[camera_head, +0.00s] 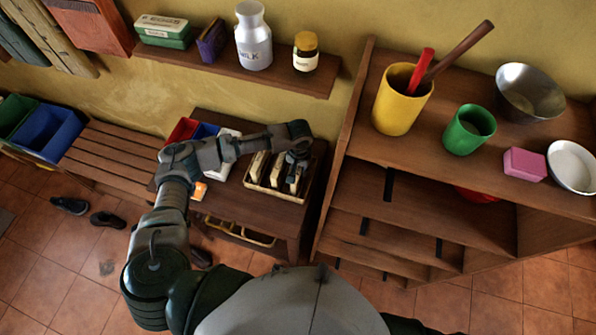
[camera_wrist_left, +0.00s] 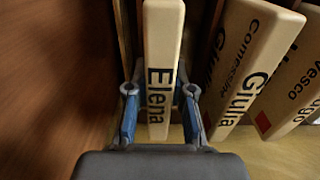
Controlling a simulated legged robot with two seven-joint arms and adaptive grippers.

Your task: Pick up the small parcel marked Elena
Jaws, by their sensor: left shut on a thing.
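The small cream parcel marked Elena (camera_wrist_left: 163,45) stands on edge in the left wrist view, its name facing me. My left gripper (camera_wrist_left: 160,100) has a blue-padded finger on each side of it and is shut on it. To its right lean other cream parcels, one marked Giulia (camera_wrist_left: 247,65) and one with a red square (camera_wrist_left: 292,95). In the head view my left gripper (camera_head: 297,160) is over the right part of a shallow tan crate (camera_head: 262,190) of parcels on a low wooden table. The names cannot be read there. My right gripper is out of view.
A tall shelf (camera_head: 348,150) stands close to the right of the table, with a yellow pot (camera_head: 398,105) and green cup (camera_head: 468,130) on top. A wall shelf (camera_head: 225,68) with a milk can is behind. Red and blue boxes (camera_head: 184,130) sit left of the crate.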

